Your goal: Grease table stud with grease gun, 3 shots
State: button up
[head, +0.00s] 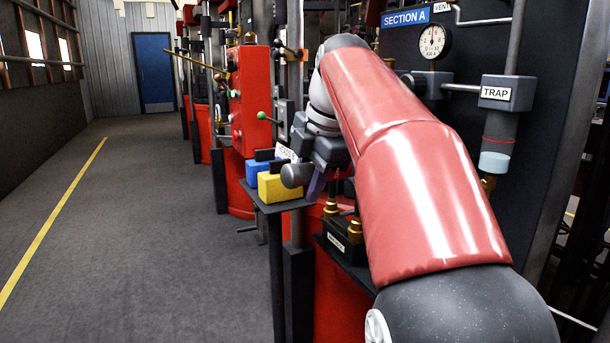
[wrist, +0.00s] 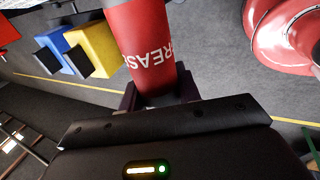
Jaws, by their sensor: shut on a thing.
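The grease gun (wrist: 145,35) is a red cylinder with white "GREASE" lettering, upside down in the wrist view. My gripper (wrist: 160,98) has its dark purple fingers shut on either side of it. The gun's far end is out of frame. Brass fittings (head: 331,208) (head: 355,229) stand up from a black block with a small unreadable label (head: 337,243), below and right of the gripper. I cannot tell which fitting is the table stud.
A yellow box (head: 283,188) and a blue box (head: 254,171) sit on the small dark stand (head: 268,207). Red machines line the right side, with a gauge (head: 434,41) and a "TRAP" box (head: 507,93). The grey floor (head: 150,230) at left is clear.

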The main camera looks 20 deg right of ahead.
jog(key=shift+d+p, duration=0.55)
jog(key=shift+d, duration=2.5)
jog(key=shift+r, duration=0.2)
